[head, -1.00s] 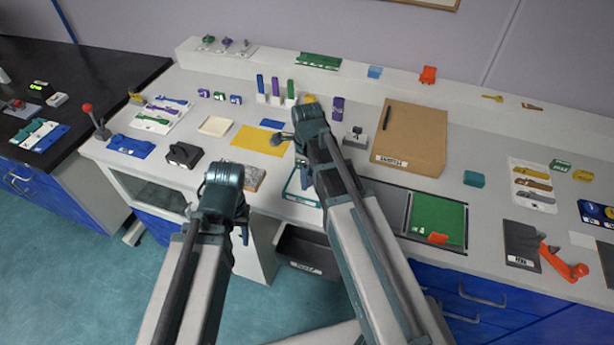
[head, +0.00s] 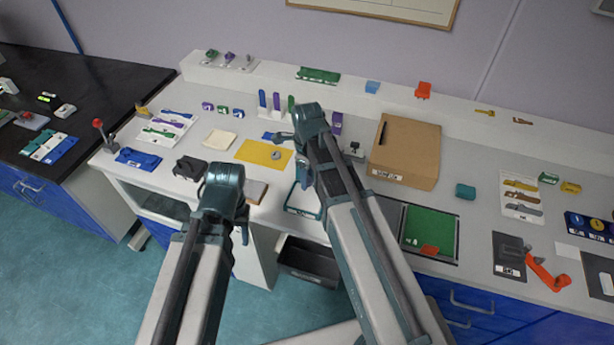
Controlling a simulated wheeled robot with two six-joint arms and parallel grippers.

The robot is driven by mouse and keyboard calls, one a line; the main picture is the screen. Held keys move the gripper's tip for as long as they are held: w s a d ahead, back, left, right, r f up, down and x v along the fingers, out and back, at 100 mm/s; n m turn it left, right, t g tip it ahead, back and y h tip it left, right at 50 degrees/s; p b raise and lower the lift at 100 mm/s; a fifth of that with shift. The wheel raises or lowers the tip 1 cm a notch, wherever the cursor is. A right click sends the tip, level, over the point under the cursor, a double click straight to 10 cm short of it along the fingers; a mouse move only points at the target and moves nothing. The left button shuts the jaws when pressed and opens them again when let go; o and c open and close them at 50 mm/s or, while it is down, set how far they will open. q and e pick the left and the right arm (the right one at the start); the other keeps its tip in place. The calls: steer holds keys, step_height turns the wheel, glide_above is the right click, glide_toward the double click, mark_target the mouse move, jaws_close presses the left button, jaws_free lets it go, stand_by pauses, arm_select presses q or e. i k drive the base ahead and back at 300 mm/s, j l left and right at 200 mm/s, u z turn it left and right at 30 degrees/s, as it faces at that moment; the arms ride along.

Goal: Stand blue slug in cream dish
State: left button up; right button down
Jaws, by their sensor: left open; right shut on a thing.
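The cream dish (head: 221,139) looks like a shallow, pale square on the left of the bench, beside the yellow mat. My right gripper (head: 283,137) is over the bench to the right of the dish, near the mat's back edge. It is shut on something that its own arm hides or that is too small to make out. A slim blue upright piece (head: 262,98) stands at the back; I cannot tell whether it is the blue slug. My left gripper (head: 243,228) is open, low in front of the bench's front edge, apart from the dish.
A small grey ring-like thing lies on the yellow mat (head: 255,151). A dark device (head: 190,167) sits in front of the dish. A purple piece (head: 276,100) and a green one stand beside the blue upright. A cardboard box (head: 407,150) is to the right.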

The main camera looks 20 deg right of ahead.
mark_target(214, 139)
steer(key=i+j+u, duration=0.25)
steer(key=i+j, duration=0.25)
steer(key=j, duration=0.15)
steer(key=i+j+u, duration=0.25)
steer(key=i+j, duration=0.35)
